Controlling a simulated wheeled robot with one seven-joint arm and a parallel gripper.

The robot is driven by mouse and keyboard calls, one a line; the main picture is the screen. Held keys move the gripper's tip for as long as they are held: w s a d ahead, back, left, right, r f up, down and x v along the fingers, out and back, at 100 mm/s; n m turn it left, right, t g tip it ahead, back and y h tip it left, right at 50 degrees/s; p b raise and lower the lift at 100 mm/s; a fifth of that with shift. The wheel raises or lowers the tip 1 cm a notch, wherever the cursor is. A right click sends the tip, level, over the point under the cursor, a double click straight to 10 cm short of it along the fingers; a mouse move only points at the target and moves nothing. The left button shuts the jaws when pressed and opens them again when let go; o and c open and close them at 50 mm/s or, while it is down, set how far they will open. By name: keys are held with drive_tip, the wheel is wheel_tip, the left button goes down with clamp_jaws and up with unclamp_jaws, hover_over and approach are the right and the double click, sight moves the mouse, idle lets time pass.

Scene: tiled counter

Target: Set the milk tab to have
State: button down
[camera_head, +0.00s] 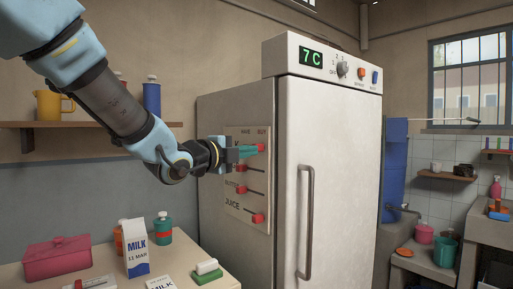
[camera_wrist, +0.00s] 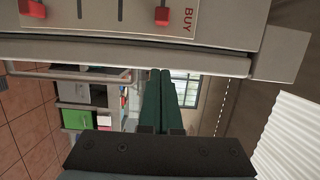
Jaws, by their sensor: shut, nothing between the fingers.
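A board (camera_head: 232,205) with HAVE and BUY columns and sliding red tabs is fixed on the side of the white fridge. The top-row red tab (camera_head: 261,147) is at the BUY side; my gripper hides most of that row's label. The juice tab (camera_head: 257,218) is also at the BUY side, while the two middle tabs (camera_head: 241,168) are at the HAVE side. My gripper (camera_head: 256,149) has green fingers, shut and empty, beside the top tab; contact cannot be told. In the wrist view the shut fingers (camera_wrist: 160,72) are below the board's edge, with red tabs (camera_wrist: 162,16) above.
The fridge (camera_head: 335,165) has a long door handle (camera_head: 306,220) and a top panel reading 7 C. A counter at lower left holds a milk carton (camera_head: 136,250), a pink box (camera_head: 58,258), bottles and a green-and-white block (camera_head: 207,271). A shelf (camera_head: 90,124) is behind my arm.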

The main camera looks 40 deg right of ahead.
sight(267, 147)
drive_tip(key=w+d+p, duration=0.1)
drive_tip(key=d, duration=0.1)
drive_tip(key=w+d+p, duration=0.1)
drive_tip(key=w+d, duration=0.1)
drive_tip(key=w+d+p, duration=0.1)
drive_tip(key=d+p, duration=0.1)
drive_tip(key=d, duration=0.1)
drive_tip(key=shift+w+r, duration=0.15)
drive_tip(key=shift+w, duration=0.5)
drive_tip(key=w, duration=0.9)
drive_tip(key=shift+w+d+p, duration=0.3)
drive_tip(key=shift+w+p, duration=0.05)
drive_tip(key=shift+p, duration=0.05)
